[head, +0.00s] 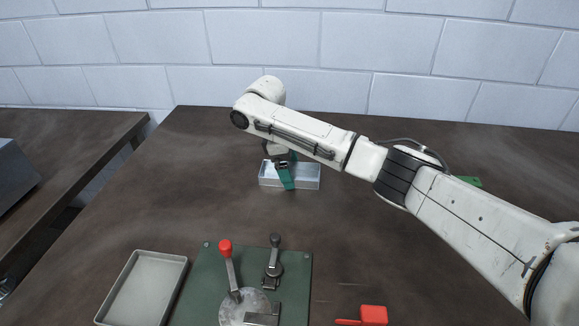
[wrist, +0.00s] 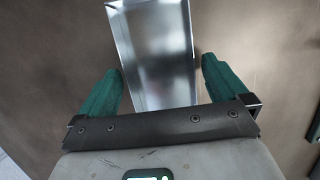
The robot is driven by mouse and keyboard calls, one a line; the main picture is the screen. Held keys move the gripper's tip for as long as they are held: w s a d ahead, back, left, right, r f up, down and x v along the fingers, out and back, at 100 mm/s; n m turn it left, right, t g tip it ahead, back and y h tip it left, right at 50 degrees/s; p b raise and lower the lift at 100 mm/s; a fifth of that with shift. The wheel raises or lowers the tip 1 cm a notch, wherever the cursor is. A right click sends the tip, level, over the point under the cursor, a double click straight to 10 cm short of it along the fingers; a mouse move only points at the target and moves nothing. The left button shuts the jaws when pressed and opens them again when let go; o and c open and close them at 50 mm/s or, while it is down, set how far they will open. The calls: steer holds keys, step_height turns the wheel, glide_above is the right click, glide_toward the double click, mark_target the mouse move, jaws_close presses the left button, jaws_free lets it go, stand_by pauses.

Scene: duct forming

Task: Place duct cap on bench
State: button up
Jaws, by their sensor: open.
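The duct cap, a shiny open metal box (head: 307,178), lies on the dark brown bench (head: 350,215) near the middle in the head view. In the wrist view the duct cap (wrist: 160,50) runs up between the two green fingers. My gripper (wrist: 162,85) is open, with one finger on each side of the cap and a visible gap on the right. In the head view my gripper (head: 287,180) points down at the cap's left part.
A grey tray (head: 145,290) and a green fixture plate (head: 200,285) with a red-knobbed lever (head: 226,250) and a dark lever (head: 274,255) sit at the front. A red object (head: 372,314) lies at the front edge. A green item (head: 469,181) shows behind my arm. The bench left of the cap is clear.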

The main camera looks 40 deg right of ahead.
steer(key=shift+r, duration=0.1)
steer(key=p+v, duration=0.3)
steer(key=v, duration=0.9)
steer(key=shift+s+r, duration=0.1)
